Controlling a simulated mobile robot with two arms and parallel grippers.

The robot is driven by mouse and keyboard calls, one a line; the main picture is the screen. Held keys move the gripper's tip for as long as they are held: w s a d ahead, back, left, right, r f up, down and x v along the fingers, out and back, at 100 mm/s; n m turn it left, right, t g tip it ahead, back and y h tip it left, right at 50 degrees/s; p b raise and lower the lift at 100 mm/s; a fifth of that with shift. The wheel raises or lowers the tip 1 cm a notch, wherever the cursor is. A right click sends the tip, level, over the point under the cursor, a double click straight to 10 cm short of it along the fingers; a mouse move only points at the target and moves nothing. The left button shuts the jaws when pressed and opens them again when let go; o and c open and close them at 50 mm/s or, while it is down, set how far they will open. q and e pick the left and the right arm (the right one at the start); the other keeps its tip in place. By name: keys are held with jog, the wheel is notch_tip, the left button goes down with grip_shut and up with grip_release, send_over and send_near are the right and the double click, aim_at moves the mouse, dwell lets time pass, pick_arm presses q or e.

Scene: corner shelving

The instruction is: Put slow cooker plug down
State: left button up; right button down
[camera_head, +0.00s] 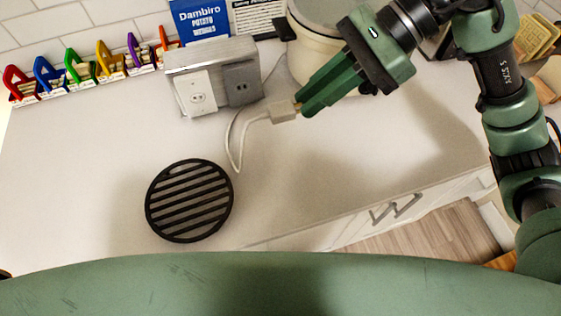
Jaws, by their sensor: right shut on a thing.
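The slow cooker plug (285,112) is white, with a white cord hanging from it in a loop. My right gripper (304,106) is shut on the plug and holds it in front of the slow cooker, to the right of the outlet box. I cannot tell whether the plug touches the counter. The slow cooker (308,50) is cream with a dark handle, partly hidden behind my gripper. The outlet box (212,77) has a white socket face and a grey socket face. My left gripper is not in view.
A round black slatted trivet (190,201) lies on the white counter (90,165). Several coloured clips (78,66) line the back left. A blue Dambiro box (200,22) stands behind the outlet box. The counter's middle is clear; its front edge runs at lower right above a drawer.

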jog(key=p, duration=0.2)
send_over(293, 173)
jog(key=d, duration=0.2)
jog(key=f, duration=0.9)
jog(key=w+f, duration=0.1)
jog(key=f, duration=0.3)
jog(key=shift+d+f, duration=0.2)
jog(key=shift+f, duration=0.2)
notch_tip(293, 173, down, 5)
jog(key=shift+r+p, duration=0.1)
jog(key=shift+p, duration=0.5)
jog(key=shift+f, duration=0.2)
jog(key=shift+f+b, duration=0.6)
jog(key=shift+b, duration=0.4)
jog(key=shift+s+d, duration=0.1)
